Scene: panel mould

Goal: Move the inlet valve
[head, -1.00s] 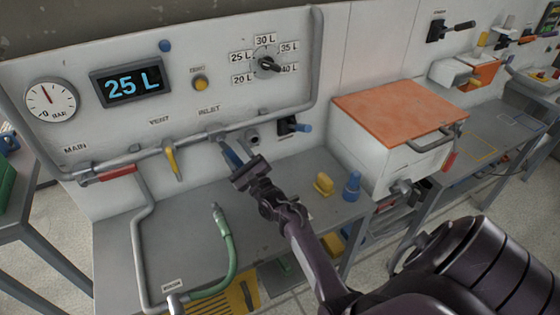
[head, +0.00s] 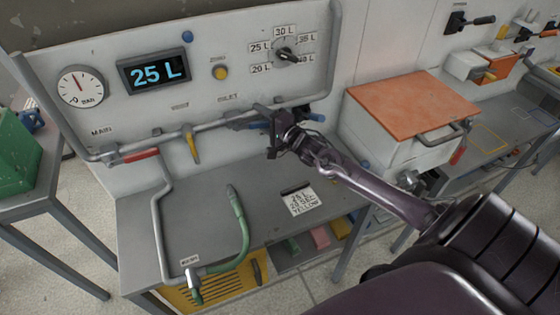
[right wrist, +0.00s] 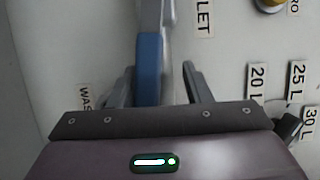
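The inlet valve's blue lever (head: 256,125) lies roughly along the pipe on the white panel, beneath the INLET label, partly hidden by my gripper. My right gripper (head: 266,122) is at the lever. In the right wrist view the blue lever (right wrist: 149,65) stands between the two fingers (right wrist: 160,82); it is close to the left finger, with a gap to the right one, so the gripper looks open around it. My left gripper is not in view.
The red main lever (head: 140,155) and yellow vent lever (head: 190,145) are on the same pipe. Another blue handle (head: 313,117) is just right of my gripper. A green hose (head: 243,230) and a note (head: 302,202) are on the bench. An orange-lidded box (head: 410,105) stands right. The display reads 25 L.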

